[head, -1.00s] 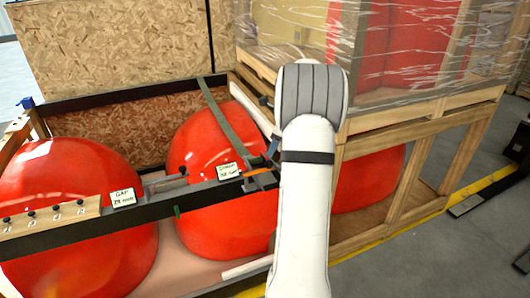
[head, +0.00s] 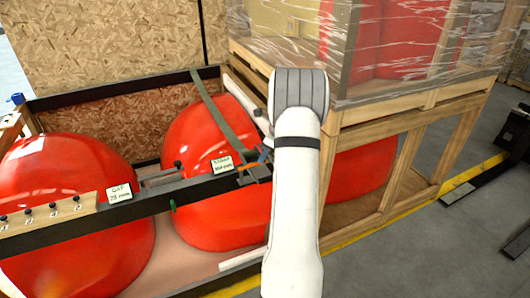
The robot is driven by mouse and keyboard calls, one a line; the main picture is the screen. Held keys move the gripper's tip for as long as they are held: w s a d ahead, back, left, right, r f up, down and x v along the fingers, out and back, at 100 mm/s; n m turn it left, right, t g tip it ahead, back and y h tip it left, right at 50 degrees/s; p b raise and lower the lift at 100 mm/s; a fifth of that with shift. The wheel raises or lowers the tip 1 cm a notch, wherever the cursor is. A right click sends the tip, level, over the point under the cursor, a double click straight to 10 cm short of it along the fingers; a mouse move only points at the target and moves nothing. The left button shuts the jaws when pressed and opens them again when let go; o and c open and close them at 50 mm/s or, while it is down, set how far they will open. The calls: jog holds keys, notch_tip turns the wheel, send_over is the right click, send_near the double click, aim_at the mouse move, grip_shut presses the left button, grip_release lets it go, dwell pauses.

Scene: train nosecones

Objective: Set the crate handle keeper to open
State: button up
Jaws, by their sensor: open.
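A dark bar (head: 90,222) runs across the front of the crate. Near its right end, a small dark fitting (head: 257,174) with a thin orange strip (head: 250,166) shows just left of my arm. This looks like the handle and keeper area, but the keeper's position is too small to read. My gripper (head: 264,142) is largely hidden behind my white arm. Only small grey and blue parts show at the arm's left edge, close to the fitting. Its jaws are open; I cannot tell whether they touch the fitting.
Red nosecones (head: 70,190) lie in the crate behind and below the bar. A dark strap (head: 222,120) slopes down to the bar. A plastic-wrapped wooden crate (head: 400,110) stands close on the right. Open grey floor (head: 400,260) lies at the lower right.

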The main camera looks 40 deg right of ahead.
jog(key=shift+c, duration=0.4)
grip_shut()
